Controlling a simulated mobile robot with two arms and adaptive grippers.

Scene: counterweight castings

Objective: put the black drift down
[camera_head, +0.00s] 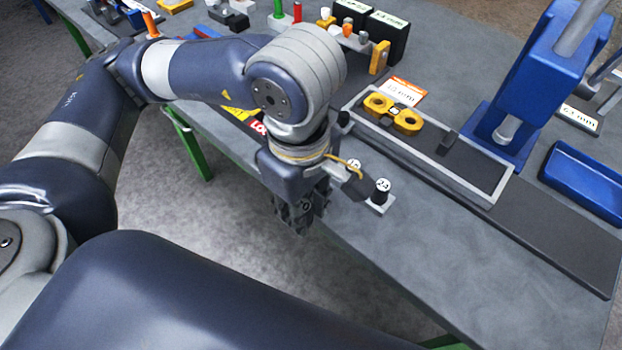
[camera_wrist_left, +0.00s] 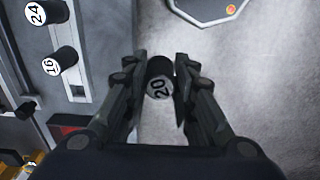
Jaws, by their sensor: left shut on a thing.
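My left gripper (camera_head: 297,222) points downward at the front edge of the table, below the bent arm. In the left wrist view its fingers are shut on a black drift (camera_wrist_left: 159,72), a short cylinder with a white end marked 20. Two similar black drifts, marked 24 (camera_wrist_left: 46,12) and 16 (camera_wrist_left: 60,60), stand in a light grey holder (camera_wrist_left: 78,88) on the table. My right gripper is not in view.
On the table are a grey-rimmed tray (camera_head: 487,197) with a yellow part (camera_head: 393,113), a blue press (camera_head: 520,95), an empty blue bin (camera_head: 585,180) and small coloured tools at the back. The front right table surface (camera_head: 460,265) is clear.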

